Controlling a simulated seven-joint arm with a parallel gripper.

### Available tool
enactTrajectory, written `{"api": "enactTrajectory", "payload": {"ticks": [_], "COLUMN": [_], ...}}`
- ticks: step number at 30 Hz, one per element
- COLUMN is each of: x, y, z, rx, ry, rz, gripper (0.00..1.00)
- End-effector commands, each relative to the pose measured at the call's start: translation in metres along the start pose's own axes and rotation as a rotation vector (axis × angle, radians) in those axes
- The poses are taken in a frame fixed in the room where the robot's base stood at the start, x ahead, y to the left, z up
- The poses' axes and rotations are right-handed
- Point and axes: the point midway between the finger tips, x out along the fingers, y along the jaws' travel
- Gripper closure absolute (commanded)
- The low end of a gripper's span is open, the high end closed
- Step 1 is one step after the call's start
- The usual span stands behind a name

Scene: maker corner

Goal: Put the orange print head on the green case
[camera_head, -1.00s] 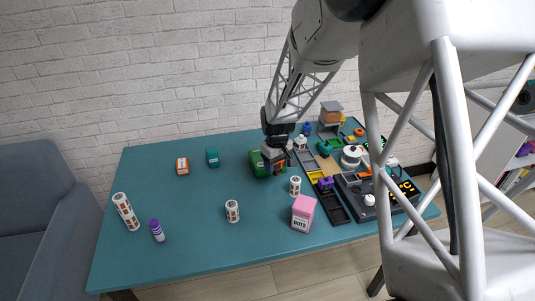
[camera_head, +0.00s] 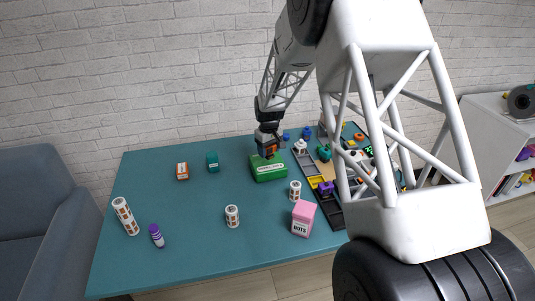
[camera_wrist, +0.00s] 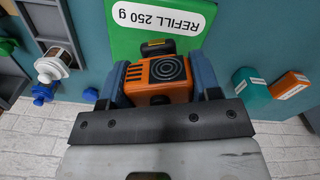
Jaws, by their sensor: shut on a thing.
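The orange print head (camera_wrist: 158,80) is between the blue fingers of my gripper (camera_wrist: 160,85) in the wrist view; it has a dark ringed disc and dark slots. My gripper also shows in the head view (camera_head: 268,148), at the far side of the green case (camera_head: 268,170). The green case lies on the table with a white label facing the front. In the wrist view the green case (camera_wrist: 125,45) shows its "REFILL 250 g" label beyond the print head. The print head overlaps the case in that view; I cannot tell whether they touch.
A teal box (camera_head: 212,162) and an orange box (camera_head: 182,171) stand left of the case. A pink box (camera_head: 304,218) and white cylinders (camera_head: 295,190) stand in front. Trays with small parts (camera_head: 326,187) lie to the right. The table's middle left is clear.

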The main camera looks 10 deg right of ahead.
Motion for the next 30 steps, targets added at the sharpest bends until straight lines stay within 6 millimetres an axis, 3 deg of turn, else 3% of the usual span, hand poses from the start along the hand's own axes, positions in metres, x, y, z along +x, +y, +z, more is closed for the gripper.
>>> {"api": "enactTrajectory", "payload": {"ticks": [7,20,30], "x": [0.003,0.004,0.032], "y": [0.009,0.011,0.011], "z": [-0.020,-0.022,-0.022], "rx": [0.000,0.000,0.000], "ry": [-0.002,-0.001,-0.002], "rz": [-0.001,-0.001,-0.001], "gripper": [0.70,0.70,0.70]}}
